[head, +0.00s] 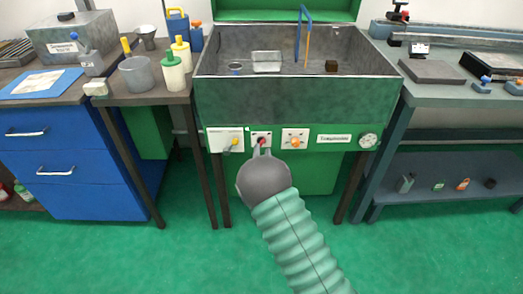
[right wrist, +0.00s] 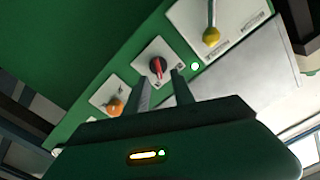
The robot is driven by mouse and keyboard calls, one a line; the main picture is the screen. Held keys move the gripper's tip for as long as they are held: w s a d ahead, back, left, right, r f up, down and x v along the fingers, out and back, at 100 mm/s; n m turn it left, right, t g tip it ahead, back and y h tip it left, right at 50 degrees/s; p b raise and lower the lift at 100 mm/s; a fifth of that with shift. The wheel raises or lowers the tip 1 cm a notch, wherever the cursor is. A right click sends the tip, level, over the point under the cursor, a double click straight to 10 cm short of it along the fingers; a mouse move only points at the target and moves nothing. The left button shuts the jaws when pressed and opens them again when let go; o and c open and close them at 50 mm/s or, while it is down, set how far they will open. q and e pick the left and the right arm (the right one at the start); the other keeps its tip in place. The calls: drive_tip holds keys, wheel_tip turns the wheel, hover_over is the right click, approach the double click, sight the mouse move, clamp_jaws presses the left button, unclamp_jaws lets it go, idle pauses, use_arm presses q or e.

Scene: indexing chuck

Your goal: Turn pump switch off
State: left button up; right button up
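Three small switch plates sit on the green front panel below a grey tank. The middle plate carries a red knob (head: 261,141), also seen in the right wrist view (right wrist: 158,67). I cannot read which switch is labelled pump. My right gripper (head: 262,151) is just in front of the red knob. In the right wrist view, its two fingers (right wrist: 161,78) are apart, with the knob just beyond their tips, and I see no contact. A small green light (right wrist: 195,66) glows beside the knob's plate. My left gripper is not in view.
A yellow-tipped lever (head: 234,142) is left of the red knob and an orange knob (head: 295,142) is right of it. A round gauge (head: 368,140) is further right. The grey tank (head: 295,100) overhangs above. The green floor in front is clear.

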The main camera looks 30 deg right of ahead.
sight(263, 144)
drive_tip(key=x, duration=0.3)
drive_tip(key=shift+w+d+f, duration=0.1)
drive_tip(key=shift+w+d, duration=0.05)
drive_tip(key=shift+d, duration=0.2)
drive_tip(key=shift+a, duration=0.1)
clamp_jaws()
